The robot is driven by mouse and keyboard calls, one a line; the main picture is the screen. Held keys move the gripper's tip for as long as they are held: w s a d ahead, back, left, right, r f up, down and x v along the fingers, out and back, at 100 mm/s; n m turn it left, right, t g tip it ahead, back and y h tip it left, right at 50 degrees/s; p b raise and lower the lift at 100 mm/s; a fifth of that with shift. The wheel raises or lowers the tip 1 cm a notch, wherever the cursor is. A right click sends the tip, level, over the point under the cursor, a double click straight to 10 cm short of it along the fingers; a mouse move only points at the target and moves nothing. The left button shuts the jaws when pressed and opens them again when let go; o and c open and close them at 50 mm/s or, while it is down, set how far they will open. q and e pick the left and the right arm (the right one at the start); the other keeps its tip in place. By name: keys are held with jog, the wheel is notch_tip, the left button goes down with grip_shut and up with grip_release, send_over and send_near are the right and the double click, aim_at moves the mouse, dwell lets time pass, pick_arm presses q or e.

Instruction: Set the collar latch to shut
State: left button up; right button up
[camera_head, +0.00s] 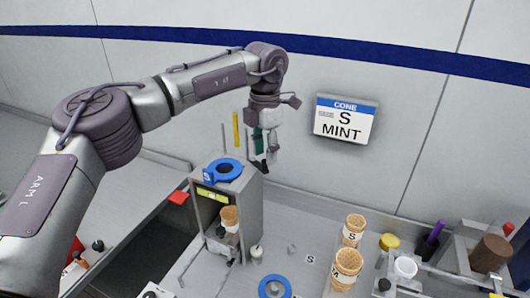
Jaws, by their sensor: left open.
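A blue collar (229,177) sits on top of a grey box-shaped machine (249,215), around a dark opening. A blue block (208,178) stands at the collar's left front side; it may be the latch, and I cannot tell whether it is open or shut. My left gripper (265,162) points down just behind and right of the collar, apart from it in the picture. It is open, with no object visible between its fingers. My right gripper is not in view.
A cone (229,214) stands inside the machine's front opening. More cones (346,265) stand on the counter at the right, near a rack. A second blue ring (275,287) lies in front. A yellow upright bar (236,130) rises behind the collar. A "CONE S MINT" sign (344,120) hangs on the wall.

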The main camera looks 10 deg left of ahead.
pick_arm(q)
jog(key=shift+s+f, duration=0.1)
jog(key=shift+f, duration=0.85)
grip_shut()
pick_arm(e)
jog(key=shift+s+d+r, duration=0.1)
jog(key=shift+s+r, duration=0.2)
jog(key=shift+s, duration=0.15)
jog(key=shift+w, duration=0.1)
